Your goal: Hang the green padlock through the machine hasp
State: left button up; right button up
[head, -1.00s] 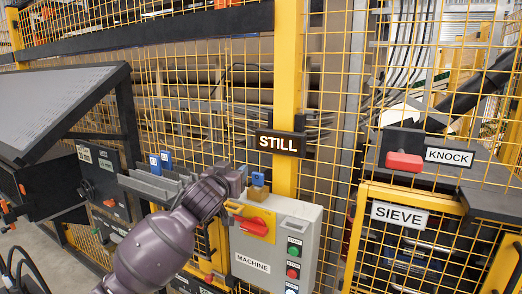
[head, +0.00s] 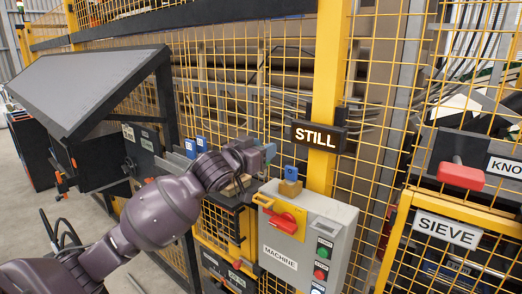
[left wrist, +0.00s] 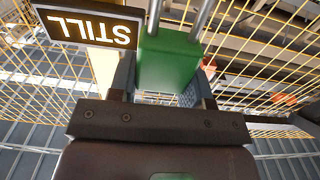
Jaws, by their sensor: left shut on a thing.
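My left gripper (head: 264,156) is shut on the green padlock (left wrist: 168,60), whose body sits between the fingers in the left wrist view. Its metal shackle points away from the gripper, and its top is cut off by the frame edge. In the head view a bit of the green padlock (head: 270,151) shows at the fingertips. The yellow machine hasp (head: 263,201) is at the upper left of the grey MACHINE box (head: 328,225), beside a red switch handle (head: 286,222). The gripper and padlock are above the hasp, apart from it. My right gripper is not in view.
A brass padlock with a blue tag (head: 290,186) stands at the box's top edge. A lit STILL sign (head: 318,136) hangs on the yellow post behind. Shelf edges with blue-tagged items (head: 202,145) lie left of my gripper. Yellow mesh fencing closes off the back.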

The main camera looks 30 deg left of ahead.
aim_at(262, 177)
pick_arm(q)
jog(key=shift+f+b, duration=0.8)
jog(key=shift+f, duration=0.85)
jog(key=shift+f+b, duration=0.55)
jog(key=shift+f, duration=0.65)
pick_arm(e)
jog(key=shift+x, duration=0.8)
pick_arm(q)
jog(key=shift+p, duration=1.25)
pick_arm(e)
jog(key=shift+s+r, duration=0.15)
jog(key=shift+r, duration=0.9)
pick_arm(q)
jog(key=shift+f+b, duration=1.15)
jog(key=shift+f, duration=1.45)
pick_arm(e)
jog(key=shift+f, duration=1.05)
pick_arm(q)
jog(key=o, duration=1)
jog(key=shift+o, duration=0.2)
